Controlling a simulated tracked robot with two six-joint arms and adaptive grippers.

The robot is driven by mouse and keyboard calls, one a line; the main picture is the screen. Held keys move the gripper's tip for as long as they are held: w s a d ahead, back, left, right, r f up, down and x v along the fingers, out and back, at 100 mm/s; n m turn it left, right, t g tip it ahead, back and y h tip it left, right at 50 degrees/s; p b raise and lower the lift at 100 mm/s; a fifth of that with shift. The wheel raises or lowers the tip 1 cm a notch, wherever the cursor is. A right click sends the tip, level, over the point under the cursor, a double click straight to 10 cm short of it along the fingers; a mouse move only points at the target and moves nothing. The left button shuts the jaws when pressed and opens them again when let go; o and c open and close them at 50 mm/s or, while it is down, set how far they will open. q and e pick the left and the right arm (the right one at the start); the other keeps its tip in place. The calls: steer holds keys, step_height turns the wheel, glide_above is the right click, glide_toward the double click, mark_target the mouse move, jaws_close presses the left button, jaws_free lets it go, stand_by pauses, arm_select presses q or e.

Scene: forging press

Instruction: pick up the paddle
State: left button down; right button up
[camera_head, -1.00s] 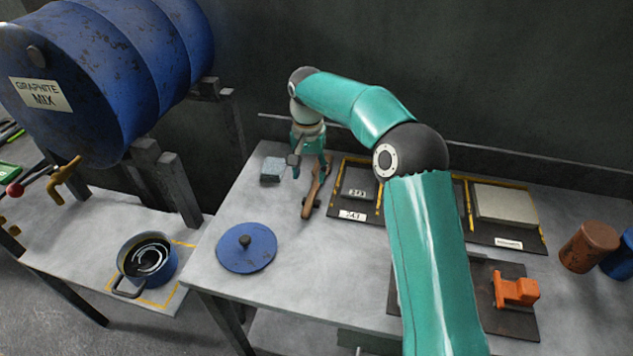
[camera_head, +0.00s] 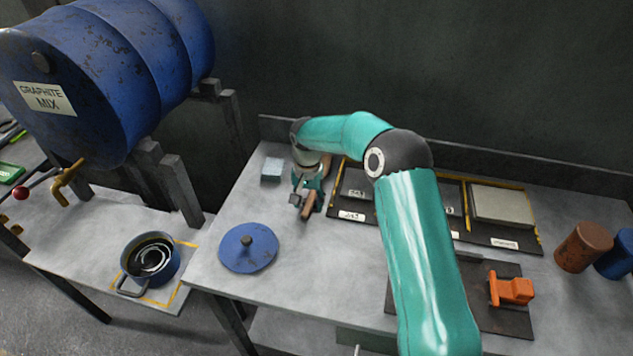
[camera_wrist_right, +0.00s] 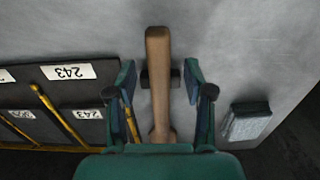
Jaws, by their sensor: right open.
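The paddle (camera_head: 307,208) has a brown wooden handle and lies on the grey bench, left of the dark trays. In the right wrist view the handle (camera_wrist_right: 158,70) runs up the middle, with a dark block-like piece crossing beneath it. My right gripper (camera_head: 307,194) is over the paddle with its fingers open. In the wrist view the fingers of the right gripper (camera_wrist_right: 160,105) stand one on each side of the handle, with a gap on both sides. The gripper's body hides the paddle's near end there. My left gripper is not in view.
A grey block (camera_head: 271,169) lies just left of the paddle. A blue lid (camera_head: 248,248) lies nearer the front edge. Dark labelled trays (camera_head: 352,215) are close on the right. A blue pot (camera_head: 150,262) stands on the lower left table.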

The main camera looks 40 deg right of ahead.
jaws_close()
steer(key=shift+r, duration=0.15)
